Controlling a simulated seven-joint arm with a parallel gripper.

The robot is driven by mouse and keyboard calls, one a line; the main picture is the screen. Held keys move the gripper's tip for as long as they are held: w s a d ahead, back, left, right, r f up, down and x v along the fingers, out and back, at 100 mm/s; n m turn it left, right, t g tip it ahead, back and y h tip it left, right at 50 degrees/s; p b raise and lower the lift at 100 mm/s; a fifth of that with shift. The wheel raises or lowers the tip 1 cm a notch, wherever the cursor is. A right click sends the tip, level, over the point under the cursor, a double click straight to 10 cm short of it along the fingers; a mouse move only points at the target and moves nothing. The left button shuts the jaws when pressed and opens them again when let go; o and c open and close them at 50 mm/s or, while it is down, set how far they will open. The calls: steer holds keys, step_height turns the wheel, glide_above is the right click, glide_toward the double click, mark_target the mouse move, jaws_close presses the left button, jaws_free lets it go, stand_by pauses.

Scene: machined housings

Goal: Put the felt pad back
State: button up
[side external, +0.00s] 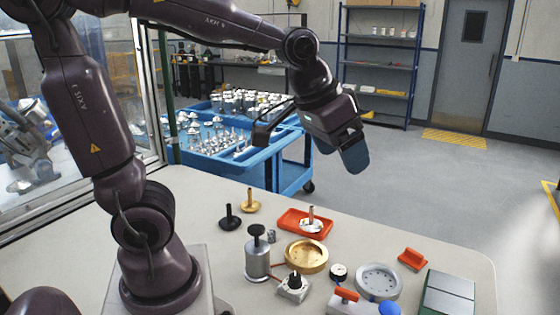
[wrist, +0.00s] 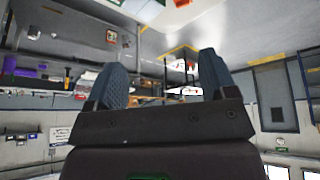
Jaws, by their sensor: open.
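My gripper (side external: 341,152) is raised high above the far side of the table in the side view, with its blue fingers apart. Its two fingers also stand apart in the wrist view (wrist: 163,68), with nothing between them. I cannot tell for certain which thing is the felt pad. A round blue piece (side external: 389,308) lies at the table's front edge, partly cut off by the picture. A red tray (side external: 291,228) holds a metal disc with an upright stem (side external: 311,221).
On the table (side external: 200,195) stand a black stemmed piece (side external: 230,219), a gold stemmed piece (side external: 250,203), a grey cylinder (side external: 257,263), a brass ring (side external: 306,256), a grey ring (side external: 379,281), an orange block (side external: 412,258) and a green-edged box (side external: 447,294). A blue cart (side external: 240,172) stands behind.

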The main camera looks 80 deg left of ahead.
steer(key=s+d+m, duration=0.1)
steer(key=s, duration=0.9)
steer(key=shift+d+f, duration=0.15)
steer(key=shift+f, duration=0.1)
stand_by(0.5)
